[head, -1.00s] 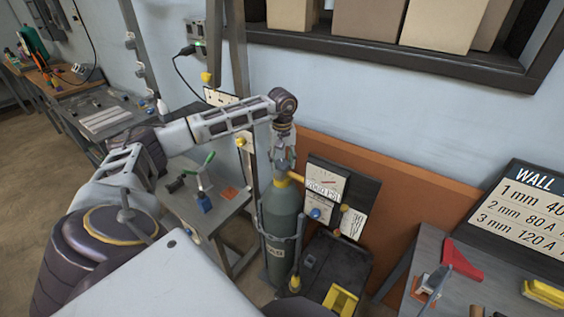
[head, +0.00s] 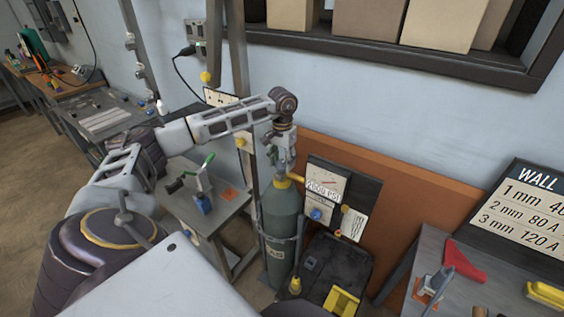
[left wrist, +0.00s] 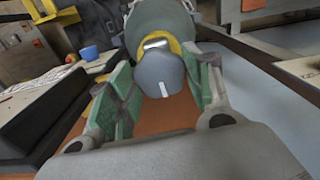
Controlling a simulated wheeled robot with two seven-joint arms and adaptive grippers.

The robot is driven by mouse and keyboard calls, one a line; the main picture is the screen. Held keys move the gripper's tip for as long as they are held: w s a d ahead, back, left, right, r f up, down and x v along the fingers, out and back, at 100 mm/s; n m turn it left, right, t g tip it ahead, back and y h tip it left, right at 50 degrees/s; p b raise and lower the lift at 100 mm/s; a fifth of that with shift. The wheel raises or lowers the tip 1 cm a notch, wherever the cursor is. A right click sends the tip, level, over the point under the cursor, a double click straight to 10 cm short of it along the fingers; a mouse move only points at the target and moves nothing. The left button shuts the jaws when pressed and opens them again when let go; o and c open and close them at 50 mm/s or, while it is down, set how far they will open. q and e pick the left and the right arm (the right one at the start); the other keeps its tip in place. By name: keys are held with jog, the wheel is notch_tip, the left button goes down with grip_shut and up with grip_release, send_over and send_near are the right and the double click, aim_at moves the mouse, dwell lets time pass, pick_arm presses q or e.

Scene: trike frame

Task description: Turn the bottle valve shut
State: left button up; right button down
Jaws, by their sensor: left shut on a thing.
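The grey-green gas bottle (head: 281,212) stands upright in a dark holder, with a yellow collar (head: 283,183) at its neck. My left gripper (head: 282,167) points down over the bottle's top and hides most of the valve in the head view. In the left wrist view, the grey valve knob (left wrist: 158,76) with a white mark sits above the bottle's shoulder (left wrist: 158,18). My right gripper is not in view.
A gauge board (head: 324,190) stands close to the bottle's right. A small grey table (head: 220,208) with a green-handled clamp is to its left. A bench with a red part (head: 461,262) stands at the right. The blue wall and orange panel are behind.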

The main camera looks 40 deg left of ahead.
pick_arm(q)
jog(key=shift+w+r+m, duration=0.1)
jog(key=shift+m, duration=0.2)
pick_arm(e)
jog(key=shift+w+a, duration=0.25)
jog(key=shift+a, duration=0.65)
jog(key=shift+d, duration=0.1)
